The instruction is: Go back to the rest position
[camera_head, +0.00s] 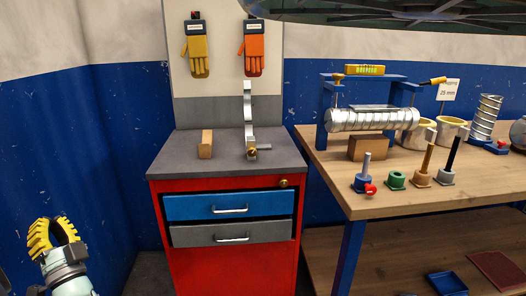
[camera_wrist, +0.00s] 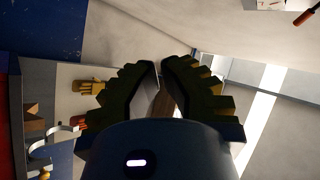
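My gripper (camera_head: 55,228) is at the lower left in the head view, raised in front of the blue wall and left of the red cabinet. Its yellow, ridged fingers point up and curve towards each other. In the wrist view the dark fingers (camera_wrist: 161,68) lean inward, with a narrow gap between their tips. A brownish patch shows between them lower down; I cannot tell what it is. No held object shows in the head view.
The red cabinet (camera_head: 232,262) bears a wooden block (camera_head: 206,144) and a metal stand. Gloves hang above it. The workbench (camera_head: 383,204) at right holds a spiral duct (camera_head: 372,119) and several posts. The floor between gripper and cabinet looks free.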

